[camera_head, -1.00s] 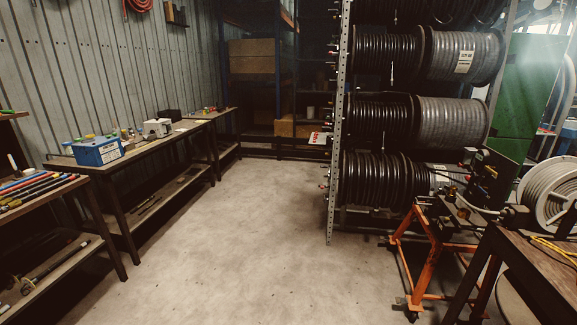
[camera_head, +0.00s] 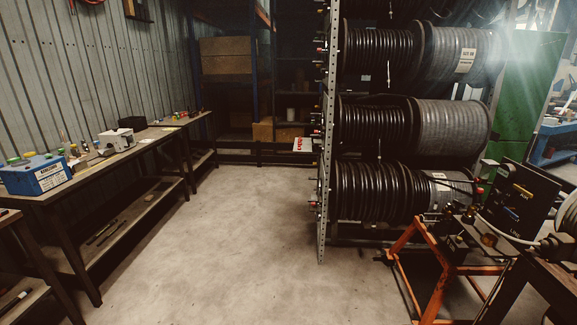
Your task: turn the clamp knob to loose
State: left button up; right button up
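A dark machine (camera_head: 505,205) with a black panel stands on an orange wheeled frame (camera_head: 447,278) at the right. It may be the hose crimper, but I cannot tell for sure. Small knob-like or fitting parts show on and beside it, and no clamp knob can be made out among them. Neither of my grippers is in view.
The concrete floor (camera_head: 235,230) ahead is clear. A workbench with a blue box (camera_head: 36,174) and a small white device (camera_head: 117,142) runs along the left wall. A rack of hose reels (camera_head: 375,190) stands centre right. A dark bench edge is at lower right.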

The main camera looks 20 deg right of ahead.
aim_at(458, 204)
jog(key=i+j+z, duration=0.1)
jog(key=i+z, duration=0.25)
jog(key=i, duration=0.5)
jog(key=i+z, duration=0.4)
jog(key=i, duration=0.4)
jog(key=i+z, duration=0.4)
jog(key=i+j+z, duration=0.15)
jog(key=i+z, duration=0.45)
jog(key=z, duration=0.2)
jog(key=i+j+z, duration=0.15)
jog(key=z, duration=0.3)
jog(key=i+j+z, duration=0.15)
jog(key=i+z, duration=0.2)
jog(key=i+j+z, duration=0.3)
jog(key=k+l, duration=0.05)
jog(key=l, duration=0.05)
